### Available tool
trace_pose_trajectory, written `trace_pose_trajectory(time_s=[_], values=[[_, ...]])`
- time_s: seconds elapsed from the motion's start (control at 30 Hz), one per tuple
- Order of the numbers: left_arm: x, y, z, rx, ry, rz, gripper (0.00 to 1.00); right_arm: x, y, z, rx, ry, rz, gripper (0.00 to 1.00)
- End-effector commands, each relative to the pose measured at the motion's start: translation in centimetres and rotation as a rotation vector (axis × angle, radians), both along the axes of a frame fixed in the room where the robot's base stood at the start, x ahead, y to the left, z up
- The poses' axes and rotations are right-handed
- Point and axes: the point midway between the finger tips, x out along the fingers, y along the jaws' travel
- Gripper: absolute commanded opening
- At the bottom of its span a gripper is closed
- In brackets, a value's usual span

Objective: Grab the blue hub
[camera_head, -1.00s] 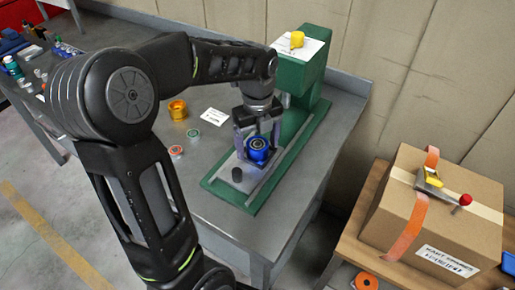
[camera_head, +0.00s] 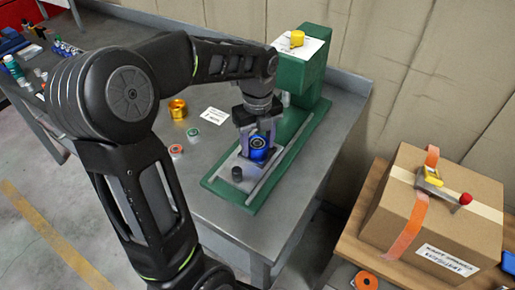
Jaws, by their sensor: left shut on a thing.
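The blue hub (camera_head: 258,149) is a short cylinder with a dark ringed top. It sits over the metal plate of the green press (camera_head: 300,80) on the grey table. My left gripper (camera_head: 257,140) points down, with its fingers on either side of the hub, and is shut on it. Whether the hub touches the plate under it I cannot tell. A small dark peg (camera_head: 237,174) stands on the plate in front of the hub. My right gripper is not in view.
A gold ring-shaped part (camera_head: 178,109), a green-topped part (camera_head: 193,134), an orange-topped part (camera_head: 176,151) and a white card (camera_head: 214,116) lie left of the press. A cardboard box (camera_head: 436,215) with a tape dispenser stands on a wooden bench at the right.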

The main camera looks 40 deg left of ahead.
Motion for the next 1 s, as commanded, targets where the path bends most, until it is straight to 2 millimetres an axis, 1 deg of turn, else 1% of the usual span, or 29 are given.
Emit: trace_pose_trajectory(time_s=[0.03,0.07,0.4,0.5,0.83,0.93,1.0], values=[[0.0,0.0,0.0,0.0,0.0,0.0,0.37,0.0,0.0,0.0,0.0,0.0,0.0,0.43],[0.0,0.0,0.0,0.0,0.0,0.0,0.35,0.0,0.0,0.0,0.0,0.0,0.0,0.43],[0.0,0.0,0.0,0.0,0.0,0.0,0.07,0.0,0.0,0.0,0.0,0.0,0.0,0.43],[0.0,0.0,0.0,0.0,0.0,0.0,0.0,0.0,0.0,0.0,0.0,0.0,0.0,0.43],[0.1,0.0,0.2,0.0,-0.002,0.0,0.0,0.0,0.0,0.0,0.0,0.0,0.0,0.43],[0.1,0.0,0.8,0.001,-0.004,0.0,0.0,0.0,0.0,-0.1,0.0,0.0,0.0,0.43],[0.2,0.0,1.6,0.001,-0.005,0.0,0.0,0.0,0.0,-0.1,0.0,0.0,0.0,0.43]])
